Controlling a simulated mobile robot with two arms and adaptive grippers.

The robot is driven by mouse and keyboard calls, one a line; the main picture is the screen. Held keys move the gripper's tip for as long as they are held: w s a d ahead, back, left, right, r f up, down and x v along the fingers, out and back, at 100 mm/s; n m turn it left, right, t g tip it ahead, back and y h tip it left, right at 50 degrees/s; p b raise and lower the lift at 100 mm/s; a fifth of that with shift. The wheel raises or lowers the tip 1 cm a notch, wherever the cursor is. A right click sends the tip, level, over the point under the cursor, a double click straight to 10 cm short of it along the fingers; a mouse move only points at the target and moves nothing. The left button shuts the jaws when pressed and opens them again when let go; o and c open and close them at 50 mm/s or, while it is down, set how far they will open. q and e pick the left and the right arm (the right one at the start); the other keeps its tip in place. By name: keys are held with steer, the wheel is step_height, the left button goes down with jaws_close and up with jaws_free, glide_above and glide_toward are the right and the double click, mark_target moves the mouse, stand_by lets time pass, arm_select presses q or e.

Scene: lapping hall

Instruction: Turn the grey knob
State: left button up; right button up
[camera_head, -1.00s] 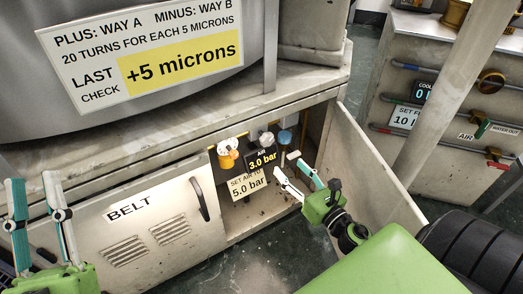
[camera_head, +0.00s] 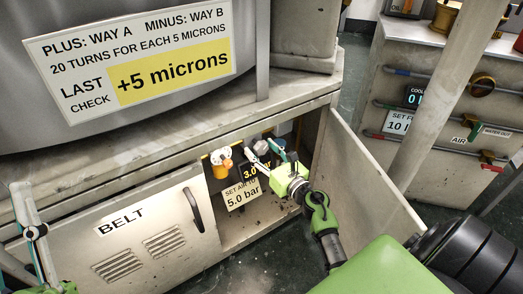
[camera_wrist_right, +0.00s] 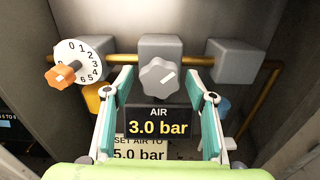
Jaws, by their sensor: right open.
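The grey knob (camera_wrist_right: 158,76) is a lobed star knob with a white mark on its face, on a grey block in the open cabinet. In the right wrist view it shows between and beyond the fingertips of my right gripper (camera_wrist_right: 158,90), which is open, one finger on each side; contact cannot be told. In the head view the right gripper (camera_head: 266,150) reaches into the cabinet and partly covers this area. Below the knob, a display (camera_wrist_right: 157,123) reads AIR 3.0 bar. A label (camera_head: 242,193) says set air to 5.0 bar. My left gripper (camera_head: 30,232) is partly cut off at the left edge.
An orange knob (camera_wrist_right: 60,77) with a numbered white dial sits left of the grey knob. A blue part (camera_wrist_right: 222,105) is partly behind the right finger. The open cabinet door (camera_head: 368,180) stands right of my right arm; the BELT panel (camera_head: 140,235) is to the left.

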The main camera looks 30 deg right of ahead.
steer(key=shift+w, duration=0.15)
steer(key=c, duration=1.2)
steer(key=shift+o, duration=0.4)
